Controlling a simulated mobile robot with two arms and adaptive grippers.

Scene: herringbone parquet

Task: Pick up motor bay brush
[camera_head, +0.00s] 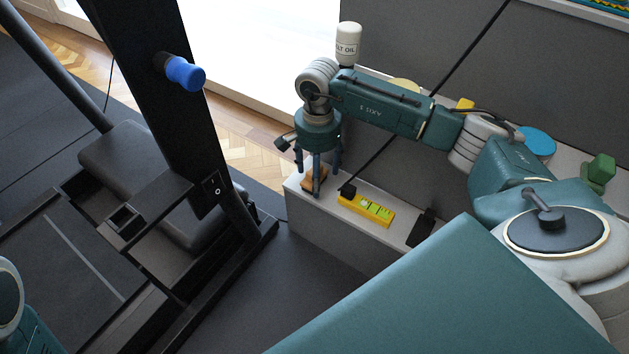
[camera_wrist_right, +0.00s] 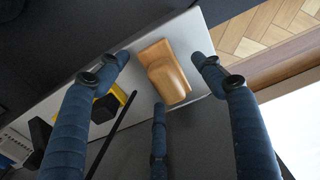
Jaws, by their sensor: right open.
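The motor bay brush, a wooden tan block with a rounded raised top, lies on the light grey shelf (camera_wrist_right: 203,30) in the right wrist view; the brush (camera_wrist_right: 165,72) is near the shelf's end. In the head view the brush (camera_head: 312,181) is partly hidden behind my fingers. My right gripper (camera_head: 318,178) points down over it. Its three blue fingers are spread open around the brush, with visible gaps in the wrist view and nothing held. Whether the fingertips are level with the brush I cannot tell. My left gripper is out of view.
On the shelf beside the brush are a yellow level (camera_head: 366,209) and a black item (camera_head: 421,228). A black exercise frame (camera_head: 165,120) rises at left.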

